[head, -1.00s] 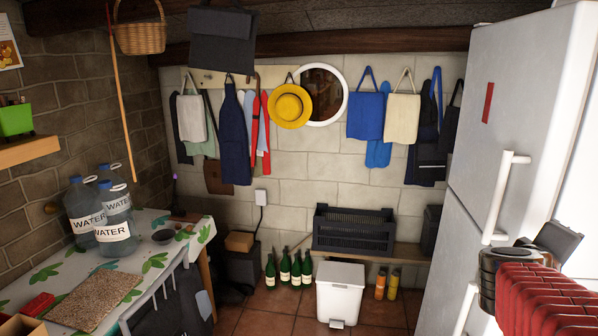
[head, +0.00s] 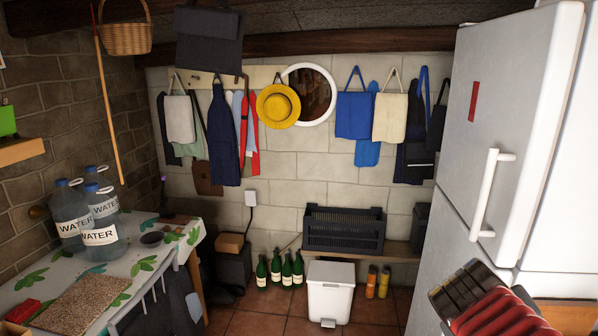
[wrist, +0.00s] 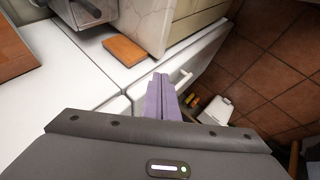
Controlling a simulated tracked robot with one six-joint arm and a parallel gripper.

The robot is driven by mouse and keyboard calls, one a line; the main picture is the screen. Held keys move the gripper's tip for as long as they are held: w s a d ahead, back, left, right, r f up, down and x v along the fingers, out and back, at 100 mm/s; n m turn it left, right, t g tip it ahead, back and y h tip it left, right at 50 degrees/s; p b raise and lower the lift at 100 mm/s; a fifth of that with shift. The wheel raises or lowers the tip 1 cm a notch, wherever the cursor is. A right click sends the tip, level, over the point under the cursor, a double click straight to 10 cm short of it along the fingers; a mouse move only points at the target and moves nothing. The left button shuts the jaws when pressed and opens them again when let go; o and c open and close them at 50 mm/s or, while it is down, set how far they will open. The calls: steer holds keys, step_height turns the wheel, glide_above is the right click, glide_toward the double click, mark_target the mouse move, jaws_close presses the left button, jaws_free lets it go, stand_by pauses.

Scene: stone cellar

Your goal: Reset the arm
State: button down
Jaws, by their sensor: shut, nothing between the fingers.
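My arm (head: 490,310), with red ribbed and dark parts, shows at the lower right of the head view, in front of the white fridge. My gripper (wrist: 161,98) shows in the wrist view as two purple fingers lying together, shut and empty. In that picture the fingers overlap the edge of a white surface close to a white handle (wrist: 181,79). I cannot tell whether they touch it. The fingers cannot be made out in the head view.
The white fridge (head: 515,130) stands close on the right. A table (head: 150,275) with water bottles (head: 98,225) is on the left. A white bin (head: 330,292), green bottles (head: 280,270) and a bench with a dark crate (head: 343,230) are ahead. Tiled floor (head: 265,320) shows between.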

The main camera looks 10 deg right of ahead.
steer(key=s+a+f+y, duration=0.1)
steer(key=a+y, duration=0.3)
steer(key=a, duration=0.8)
steer(key=s+a+f+t+y, duration=0.1)
steer(key=a+y, duration=0.3)
steer(key=a, duration=0.7)
steer(key=shift+s+a+f+n+t, duration=0.35)
steer(key=shift+s+f, duration=0.1)
steer(key=shift+f, duration=0.3)
steer(key=c, duration=2.5)
jaws_free()
